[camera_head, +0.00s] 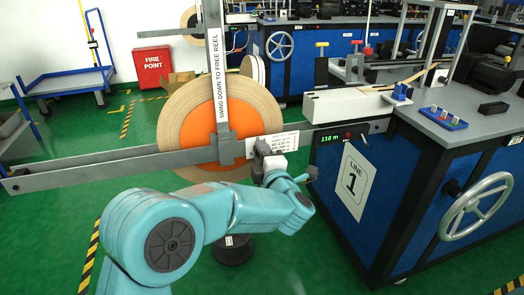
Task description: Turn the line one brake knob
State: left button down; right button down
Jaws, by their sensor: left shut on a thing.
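My left gripper (264,155) is at the front of the grey crossbar (95,168), just right of the reel's middle. It is shut on a small dark part there, which looks like the line one brake knob. The fingers hide most of that part, so its turn angle cannot be told. The large tape reel (178,118) has a tan rim and an orange centre, and stands behind the bar. A white printed label (286,141) is on the bar behind the gripper. The "LINE 1" sign (352,182) is on the blue cabinet to the right. My right gripper is not in view.
An upright bar (215,70) reading "SWING DOWN TO FREE REEL" crosses the reel. The blue machine cabinet (400,215) with a grey handwheel (477,206) fills the right. A blue cart (70,82) and a red fire box (153,67) stand behind. Green floor is open at lower left.

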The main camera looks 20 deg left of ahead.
pick_arm(q)
jog(key=shift+m, duration=0.3)
jog(key=c, duration=0.8)
grip_release()
jog(key=shift+c, duration=0.2)
jog(key=p+v, duration=0.2)
jog(key=v, duration=1.4)
jog(key=shift+s, duration=0.15)
